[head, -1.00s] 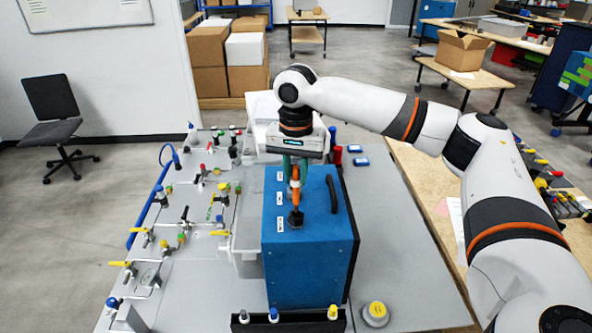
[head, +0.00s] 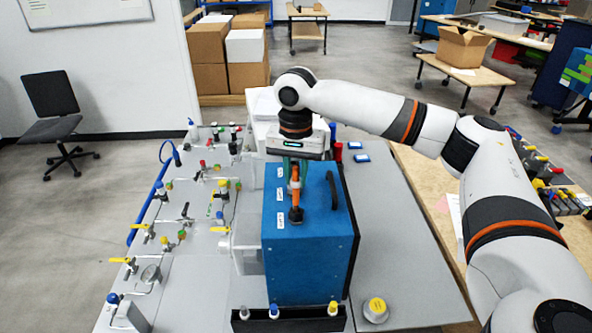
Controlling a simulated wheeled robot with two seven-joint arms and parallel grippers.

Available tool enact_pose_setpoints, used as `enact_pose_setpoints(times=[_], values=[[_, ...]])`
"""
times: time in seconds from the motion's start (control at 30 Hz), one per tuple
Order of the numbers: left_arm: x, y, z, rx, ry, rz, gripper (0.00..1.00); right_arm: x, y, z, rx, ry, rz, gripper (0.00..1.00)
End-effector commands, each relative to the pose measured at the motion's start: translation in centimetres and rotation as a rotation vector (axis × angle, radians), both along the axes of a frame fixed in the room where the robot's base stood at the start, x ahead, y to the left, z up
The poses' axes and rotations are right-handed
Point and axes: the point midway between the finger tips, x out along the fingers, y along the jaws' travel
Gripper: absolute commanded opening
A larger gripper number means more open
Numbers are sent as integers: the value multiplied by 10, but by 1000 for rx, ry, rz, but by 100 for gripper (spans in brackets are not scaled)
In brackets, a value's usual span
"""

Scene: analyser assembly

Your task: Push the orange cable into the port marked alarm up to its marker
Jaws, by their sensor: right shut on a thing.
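The blue analyser box (head: 310,265) stands on the grey bench, with three white labels along the left side of its top; their print is too small to read. My right gripper (head: 295,178) points down over the box top and is shut on the orange cable (head: 296,197). The cable is upright, its lower end at a dark round fitting (head: 296,219) beside the front label (head: 280,220). How deep the cable sits, and its marker, cannot be made out. My left gripper is out of view.
A dark handle (head: 332,190) stands on the box top, right of the cable. Valves and pipes (head: 180,225) crowd the bench at left. A black rack (head: 290,320) is in front, with a yellow-topped button (head: 376,309) beside it. The bench right of the box is mostly clear.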

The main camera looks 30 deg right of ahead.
Motion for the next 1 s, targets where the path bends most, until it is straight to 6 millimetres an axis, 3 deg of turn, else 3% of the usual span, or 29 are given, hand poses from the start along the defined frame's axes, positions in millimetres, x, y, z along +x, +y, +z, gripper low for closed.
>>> enact_pose_setpoints(times=[1.0], values=[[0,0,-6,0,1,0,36,0,0,-36,0,1,0,4]])
